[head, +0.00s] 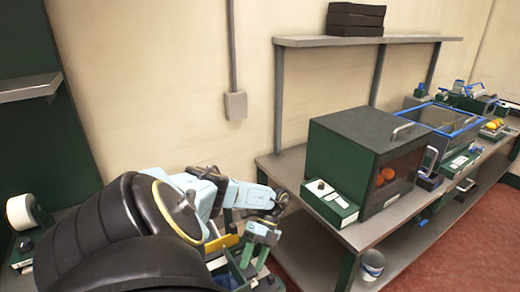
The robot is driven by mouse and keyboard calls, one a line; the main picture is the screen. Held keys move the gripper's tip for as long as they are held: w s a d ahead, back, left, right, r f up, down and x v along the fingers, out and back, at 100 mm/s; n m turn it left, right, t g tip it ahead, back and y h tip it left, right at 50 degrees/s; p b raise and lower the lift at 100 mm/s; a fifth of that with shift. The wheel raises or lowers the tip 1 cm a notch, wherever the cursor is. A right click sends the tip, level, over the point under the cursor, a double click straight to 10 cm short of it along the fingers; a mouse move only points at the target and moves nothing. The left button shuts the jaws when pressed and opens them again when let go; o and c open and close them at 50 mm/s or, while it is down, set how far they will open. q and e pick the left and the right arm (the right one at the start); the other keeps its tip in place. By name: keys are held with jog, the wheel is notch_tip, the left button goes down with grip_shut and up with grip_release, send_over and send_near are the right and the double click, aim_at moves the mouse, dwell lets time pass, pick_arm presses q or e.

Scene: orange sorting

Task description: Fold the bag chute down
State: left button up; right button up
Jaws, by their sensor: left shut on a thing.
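My left gripper (258,254) is low in the middle of the head view, at the end of my pale blue and black arm. It points down and is shut on a part of the bag chute, at a dark green unit (237,278) by the bottom edge. The gripper and my arm cover most of the chute, so its angle cannot be told. My right gripper is not in view.
A green and black box with a clear front (352,150) holds oranges on the grey bench (285,170). A blue-rimmed bin (447,118) stands behind it. A bucket (372,264) is below. Red floor shows at right.

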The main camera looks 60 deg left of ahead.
pick_arm(q)
jog(key=b+v, duration=0.2)
jog(key=v, duration=1.1)
jog(key=shift+b, duration=0.3)
jog(key=shift+w+a+r, duration=0.1)
jog(key=shift+r, duration=0.05)
